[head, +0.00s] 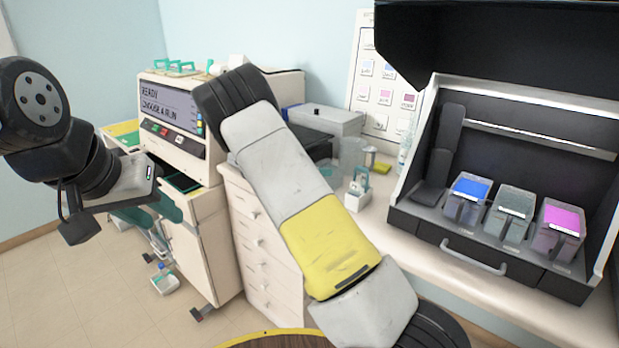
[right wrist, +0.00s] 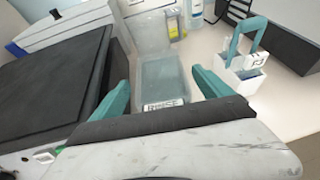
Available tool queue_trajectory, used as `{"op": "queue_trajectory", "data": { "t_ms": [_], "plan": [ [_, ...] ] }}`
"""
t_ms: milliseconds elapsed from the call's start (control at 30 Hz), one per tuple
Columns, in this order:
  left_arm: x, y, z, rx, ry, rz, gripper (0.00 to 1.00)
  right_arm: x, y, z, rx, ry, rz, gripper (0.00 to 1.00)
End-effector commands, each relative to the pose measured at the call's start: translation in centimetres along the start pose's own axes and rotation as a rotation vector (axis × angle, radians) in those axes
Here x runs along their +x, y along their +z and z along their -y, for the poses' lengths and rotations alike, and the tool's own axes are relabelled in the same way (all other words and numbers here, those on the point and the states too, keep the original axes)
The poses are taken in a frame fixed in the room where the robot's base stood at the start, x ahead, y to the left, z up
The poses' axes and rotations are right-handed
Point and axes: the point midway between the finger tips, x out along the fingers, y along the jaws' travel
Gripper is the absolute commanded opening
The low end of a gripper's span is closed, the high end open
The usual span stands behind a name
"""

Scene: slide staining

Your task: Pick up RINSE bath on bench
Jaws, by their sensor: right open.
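The RINSE bath (right wrist: 163,74) is a small translucent grey-blue box with a white label reading RINSE, standing on the bench in the right wrist view. My right gripper (right wrist: 161,91) is open, with one teal finger on each side of the bath. Gaps seem to show between fingers and bath; I cannot tell whether either touches. My left gripper (head: 150,218) is at the left, low in front of the cabinet. A small white rack with teal parts (head: 165,281) shows below it; whether it is held is unclear.
A white rack with a teal handle (right wrist: 243,72) stands close right of the bath. A dark-topped device (right wrist: 50,90) is close on the left. A black station (head: 490,235) with blue, grey and magenta baths is at the right.

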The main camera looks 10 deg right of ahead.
Motion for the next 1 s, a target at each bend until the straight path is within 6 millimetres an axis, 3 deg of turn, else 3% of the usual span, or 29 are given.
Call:
{"op": "queue_trajectory", "data": {
  "t_ms": [300, 533, 900, 967, 1000],
  "plan": [
    [0.0, 0.0, 0.0, 0.000, 0.000, 0.000, 0.36, 4.4, -0.5, -0.1, 0.001, -0.001, -0.001, 0.89],
    [0.0, 0.0, 0.0, 0.000, 0.000, 0.000, 0.36, 4.6, -0.4, -0.2, 0.001, 0.000, -0.001, 0.89],
    [0.0, 0.0, 0.0, 0.000, 0.000, 0.000, 0.36, 4.6, -0.4, -0.2, 0.002, 0.000, -0.001, 0.18],
    [0.0, 0.0, 0.0, 0.000, 0.000, 0.000, 0.36, 4.6, -0.4, -0.2, 0.002, 0.000, -0.001, 0.07],
    [0.0, 0.0, 0.0, 0.000, 0.000, 0.000, 0.36, 4.6, -0.2, -0.2, 0.003, 0.000, 0.002, 0.05]
  ]
}}
